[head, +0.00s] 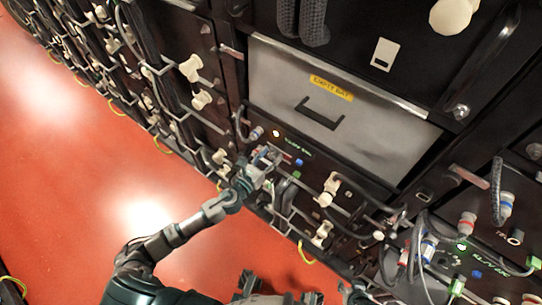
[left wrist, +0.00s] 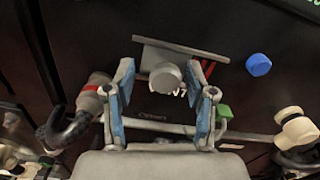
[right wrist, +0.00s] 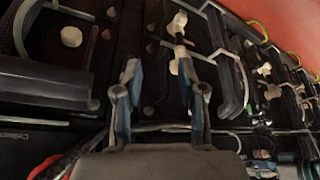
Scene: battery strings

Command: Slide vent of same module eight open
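The vent slide of a dark module is a grey flat bar with a round grey knob (left wrist: 166,78) in the left wrist view. White lettering shows partly below the knob. My left gripper (left wrist: 165,88) is open, with one blue-padded finger on each side of the knob and small gaps visible. In the head view my left gripper (head: 264,160) is at the module front with the green-lit label (head: 298,144), and hides the vent there. The label is too small to read surely. My right gripper (right wrist: 162,85) is open and empty in the right wrist view.
A blue button (left wrist: 258,64), a green connector (left wrist: 223,113), a red-banded cable plug (left wrist: 95,92) and a cream knob (left wrist: 296,128) surround the left gripper. A grey panel marked empty bay (head: 331,88) is above. Red floor (head: 80,180) is clear at left.

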